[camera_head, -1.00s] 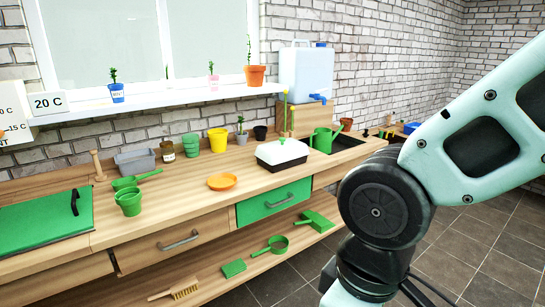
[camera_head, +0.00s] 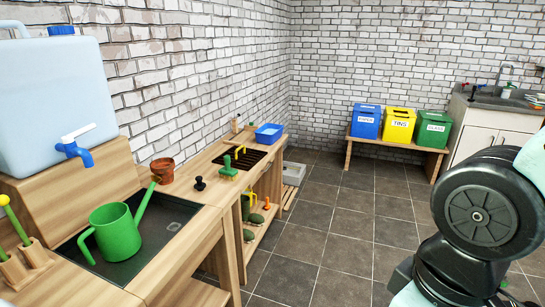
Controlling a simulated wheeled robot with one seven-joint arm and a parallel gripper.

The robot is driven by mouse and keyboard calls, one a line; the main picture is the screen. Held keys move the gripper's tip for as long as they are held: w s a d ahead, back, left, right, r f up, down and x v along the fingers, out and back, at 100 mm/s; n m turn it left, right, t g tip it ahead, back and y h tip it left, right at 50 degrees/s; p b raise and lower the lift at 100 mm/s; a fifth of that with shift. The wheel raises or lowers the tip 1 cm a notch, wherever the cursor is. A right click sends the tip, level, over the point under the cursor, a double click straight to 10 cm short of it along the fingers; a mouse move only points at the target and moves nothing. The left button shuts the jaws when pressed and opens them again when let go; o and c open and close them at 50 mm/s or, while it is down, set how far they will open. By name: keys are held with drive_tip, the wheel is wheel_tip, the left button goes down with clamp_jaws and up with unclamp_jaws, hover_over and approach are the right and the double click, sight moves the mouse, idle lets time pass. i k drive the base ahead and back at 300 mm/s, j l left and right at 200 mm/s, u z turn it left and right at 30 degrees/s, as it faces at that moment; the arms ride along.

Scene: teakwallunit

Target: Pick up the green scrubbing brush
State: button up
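A small green object with an upright handle (camera_head: 228,168), which looks like the green scrubbing brush, stands on the wooden counter near the dark slatted rack. It is small in the view, so its bristles cannot be made out. My arm shows at the right edge, well apart from it across the floor. My gripper is out of the picture.
A green watering can (camera_head: 116,232) stands on a dark inset. A water container (camera_head: 55,100), terracotta pot (camera_head: 163,170), black knob-like object (camera_head: 199,183) and blue tub (camera_head: 269,133) are also there. Paper, tins and glass bins stand on a bench (camera_head: 398,145). The tiled floor (camera_head: 335,225) is clear.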

sight(226, 172)
drive_tip(key=i+l, duration=0.1)
drive_tip(key=i, duration=0.25)
drive_tip(key=i+l+u, duration=0.15)
drive_tip(key=i, duration=0.25)
drive_tip(key=i+l, duration=0.15)
drive_tip(key=i, duration=0.2)
drive_tip(key=i+l+u, duration=0.15)
drive_tip(key=u, duration=0.25)
drive_tip(key=i+l+u, duration=0.25)
drive_tip(key=u, duration=0.2)
drive_tip(key=i+l+u, duration=0.4)
drive_tip(key=l+u, duration=0.25)
drive_tip(key=u, duration=0.2)
drive_tip(key=i+l+u, duration=0.15)
drive_tip(key=l+u, duration=0.25)
drive_tip(key=i+l+u, duration=0.1)
drive_tip(key=l+u, duration=0.75)
drive_tip(key=l, duration=0.2)
drive_tip(key=l+u, duration=0.4)
drive_tip(key=l, duration=0.15)
